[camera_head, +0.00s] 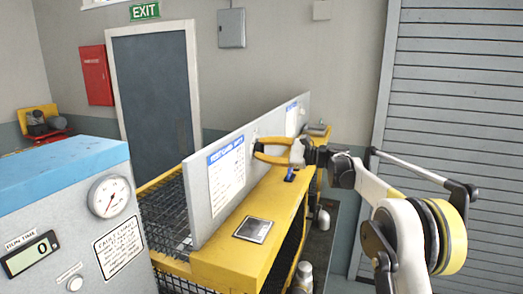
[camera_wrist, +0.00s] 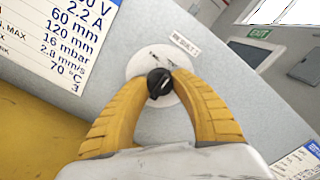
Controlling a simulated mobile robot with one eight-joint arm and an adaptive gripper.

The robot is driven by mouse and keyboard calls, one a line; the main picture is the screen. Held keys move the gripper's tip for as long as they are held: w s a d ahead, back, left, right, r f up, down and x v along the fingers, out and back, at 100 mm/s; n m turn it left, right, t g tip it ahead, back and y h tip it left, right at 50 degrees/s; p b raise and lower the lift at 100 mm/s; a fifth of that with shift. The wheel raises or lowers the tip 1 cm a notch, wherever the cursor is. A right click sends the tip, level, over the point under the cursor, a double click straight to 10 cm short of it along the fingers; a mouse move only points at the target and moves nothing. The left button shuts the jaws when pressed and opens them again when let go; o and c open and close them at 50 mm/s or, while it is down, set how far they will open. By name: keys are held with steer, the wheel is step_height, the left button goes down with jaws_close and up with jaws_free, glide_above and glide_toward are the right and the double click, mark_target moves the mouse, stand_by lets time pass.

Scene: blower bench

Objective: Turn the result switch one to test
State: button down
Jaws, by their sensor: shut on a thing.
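In the wrist view, a black rotary switch knob (camera_wrist: 157,82) with a pale pointer mark sits on a round white plate (camera_wrist: 150,60) on a grey panel. In the head view, my gripper (camera_head: 256,149) reaches from the right to the face of the grey upright panel (camera_head: 205,202).
The panel stands along a yellow bench (camera_head: 213,262) with wire mesh sides. A printed data sheet (camera_head: 227,178) is on the panel left of my gripper. A small blue item (camera_head: 290,174) is on the bench below my arm. A blue-topped gauge cabinet (camera_head: 65,185) stands at front left.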

steer(key=c, duration=1)
jaws_free()
steer(key=v, duration=1.2)
